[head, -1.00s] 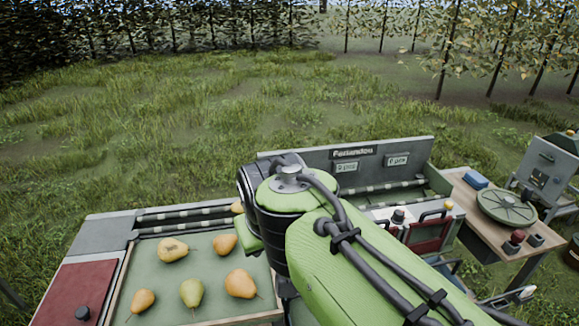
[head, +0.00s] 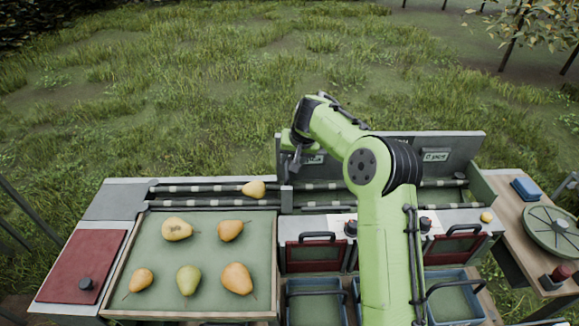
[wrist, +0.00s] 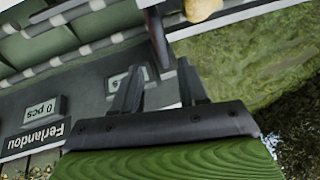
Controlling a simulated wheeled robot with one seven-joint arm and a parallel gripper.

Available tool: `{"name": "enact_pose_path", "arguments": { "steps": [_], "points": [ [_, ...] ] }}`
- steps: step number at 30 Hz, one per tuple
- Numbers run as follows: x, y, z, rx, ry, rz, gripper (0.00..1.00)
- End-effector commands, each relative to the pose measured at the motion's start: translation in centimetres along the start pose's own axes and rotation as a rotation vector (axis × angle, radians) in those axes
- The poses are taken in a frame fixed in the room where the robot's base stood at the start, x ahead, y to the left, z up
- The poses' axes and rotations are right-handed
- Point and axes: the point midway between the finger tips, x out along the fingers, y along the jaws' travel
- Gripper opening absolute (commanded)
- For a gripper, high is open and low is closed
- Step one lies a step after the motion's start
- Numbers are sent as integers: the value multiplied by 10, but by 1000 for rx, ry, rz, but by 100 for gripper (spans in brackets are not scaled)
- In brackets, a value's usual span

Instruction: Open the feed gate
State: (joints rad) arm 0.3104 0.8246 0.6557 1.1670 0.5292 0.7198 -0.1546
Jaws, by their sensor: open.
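The feed gate looks to be the narrow grey upright plate (head: 286,197) across the roller lane, between the pear side and the sorting side. It also shows in the wrist view as a dark bar (wrist: 156,38). My gripper (head: 295,168) is above and behind the lane, close to the gate. In the wrist view my gripper (wrist: 160,70) is open, with the bar's near end in line with the gap between the fingers. I cannot tell whether they touch. A yellow pear (head: 254,189) lies on the rollers just left of the gate; it also shows in the wrist view (wrist: 200,9).
A tray (head: 273,262) with several pears stands front left, beside a red panel (head: 82,265). A grey back panel with count displays (head: 436,156) rises behind the lane. Red flaps (head: 313,257) and blue crates (head: 315,307) lie in front. A side table (head: 512,205) stands right.

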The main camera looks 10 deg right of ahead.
Motion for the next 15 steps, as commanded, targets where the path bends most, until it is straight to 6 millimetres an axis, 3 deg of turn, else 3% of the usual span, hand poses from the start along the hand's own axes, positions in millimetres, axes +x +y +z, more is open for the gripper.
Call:
{"name": "enact_pose_path", "arguments": {
  "steps": [6,15],
  "points": [
    [48,-2,0,-2,-1,-1,42],
    [64,-1,0,-3,1,0,42]
  ]
}}
